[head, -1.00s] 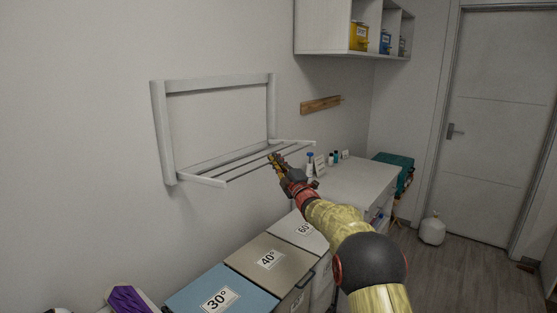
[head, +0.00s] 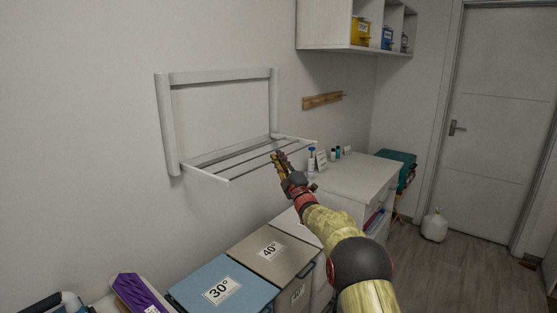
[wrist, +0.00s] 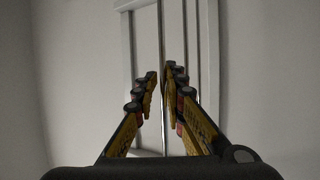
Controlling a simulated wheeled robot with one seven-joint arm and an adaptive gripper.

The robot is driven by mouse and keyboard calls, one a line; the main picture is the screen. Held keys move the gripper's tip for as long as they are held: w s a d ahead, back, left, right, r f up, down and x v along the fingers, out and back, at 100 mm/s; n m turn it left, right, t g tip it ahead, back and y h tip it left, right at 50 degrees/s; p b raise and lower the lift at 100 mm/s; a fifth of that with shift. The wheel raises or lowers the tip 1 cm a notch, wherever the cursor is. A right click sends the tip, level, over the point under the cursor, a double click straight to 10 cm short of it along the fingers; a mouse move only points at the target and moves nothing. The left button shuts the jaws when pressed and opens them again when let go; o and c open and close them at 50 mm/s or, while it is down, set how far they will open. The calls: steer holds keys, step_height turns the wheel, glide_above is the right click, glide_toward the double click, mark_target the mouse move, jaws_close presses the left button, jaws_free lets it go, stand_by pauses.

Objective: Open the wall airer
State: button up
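The wall airer (head: 166,120) is a white frame fixed to the wall. Its rack of thin rods (head: 229,180) is folded out from the frame's lower part, close to level with its outer edge slightly lower. My gripper (head: 278,156) is at the outer edge, near the right end. In the wrist view my gripper (wrist: 161,78) has its fingertips close together with a narrow gap between them. A thin rod (wrist: 162,35) of the airer lines up with that gap. I cannot tell whether the fingers touch it.
Below stand laundry bins with 30° (head: 200,273) and 40° (head: 248,241) labels. A white cabinet (head: 352,185) with small bottles stands to the right. A wall shelf (head: 320,28) hangs above it. Open floor (head: 465,262) lies before the door (head: 505,130).

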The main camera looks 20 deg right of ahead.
steer(key=o, duration=0.3)
steer(key=v, duration=1.2)
stand_by(0.3)
